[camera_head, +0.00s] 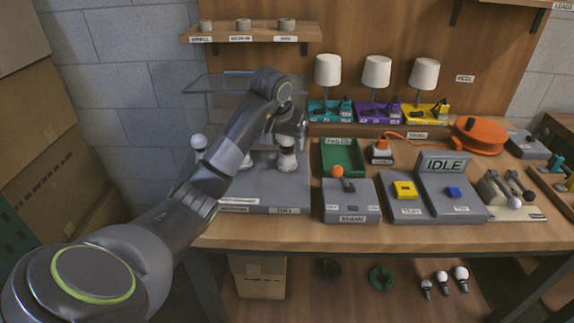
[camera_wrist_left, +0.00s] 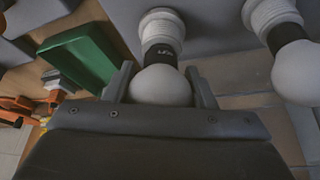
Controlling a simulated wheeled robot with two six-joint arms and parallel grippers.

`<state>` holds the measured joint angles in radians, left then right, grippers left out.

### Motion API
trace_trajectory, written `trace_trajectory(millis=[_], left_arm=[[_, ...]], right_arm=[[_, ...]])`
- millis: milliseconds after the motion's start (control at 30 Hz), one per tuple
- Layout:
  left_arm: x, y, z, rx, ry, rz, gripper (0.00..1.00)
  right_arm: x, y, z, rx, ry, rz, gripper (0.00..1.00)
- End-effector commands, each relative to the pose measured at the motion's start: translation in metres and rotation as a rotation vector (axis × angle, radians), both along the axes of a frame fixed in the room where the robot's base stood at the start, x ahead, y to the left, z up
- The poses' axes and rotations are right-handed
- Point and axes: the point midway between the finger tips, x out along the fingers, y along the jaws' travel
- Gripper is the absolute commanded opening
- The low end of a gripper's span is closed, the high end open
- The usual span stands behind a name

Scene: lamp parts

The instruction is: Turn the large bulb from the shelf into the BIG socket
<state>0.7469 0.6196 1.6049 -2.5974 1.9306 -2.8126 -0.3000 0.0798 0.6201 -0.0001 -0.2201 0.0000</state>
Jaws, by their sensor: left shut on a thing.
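My left gripper (camera_head: 288,143) reaches down over the rightmost socket on a grey board (camera_head: 262,192). In the left wrist view my gripper (camera_wrist_left: 160,90) is shut around the white globe of a bulb (camera_wrist_left: 161,86). The bulb's dark collar points into a white ribbed socket (camera_wrist_left: 160,27); how deep it sits I cannot tell. This socket (camera_head: 287,161) also shows in the head view, below the gripper. A neighbouring white bulb (camera_wrist_left: 297,72) stands in another socket (camera_wrist_left: 272,13). The socket labels are too small to read surely. My right gripper is not in view.
Another white bulb (camera_head: 198,142) stands at the board's left, near my forearm. A green tray (camera_head: 343,155) and a grey box with an orange ball (camera_head: 337,171) are right of the board. Three lamps stand behind.

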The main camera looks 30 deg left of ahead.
Motion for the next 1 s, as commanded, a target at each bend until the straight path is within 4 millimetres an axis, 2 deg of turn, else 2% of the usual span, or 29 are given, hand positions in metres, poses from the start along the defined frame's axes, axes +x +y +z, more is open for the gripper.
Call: trace_trajectory(millis=[33,233,533,567,667,1000], left_arm=[[-0.0011,0.0008,-0.0059,-0.002,0.009,-0.037,0.34],[-0.0007,-0.0001,-0.0046,-0.003,0.007,-0.160,0.34],[-0.0008,-0.0004,-0.0031,-0.003,0.007,-0.181,0.34],[-0.0007,-0.0005,-0.0032,-0.003,0.007,-0.181,0.53],[-0.0005,-0.0005,-0.0027,-0.002,0.006,-0.181,0.66],[0.0002,-0.0014,-0.0019,-0.002,0.002,-0.138,0.67]], right_arm=[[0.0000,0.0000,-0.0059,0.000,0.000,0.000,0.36],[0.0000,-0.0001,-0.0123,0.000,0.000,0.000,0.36],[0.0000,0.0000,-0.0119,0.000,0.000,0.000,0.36],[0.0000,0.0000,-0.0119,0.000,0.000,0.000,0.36],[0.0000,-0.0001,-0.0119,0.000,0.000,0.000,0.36],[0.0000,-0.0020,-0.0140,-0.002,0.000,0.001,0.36]])
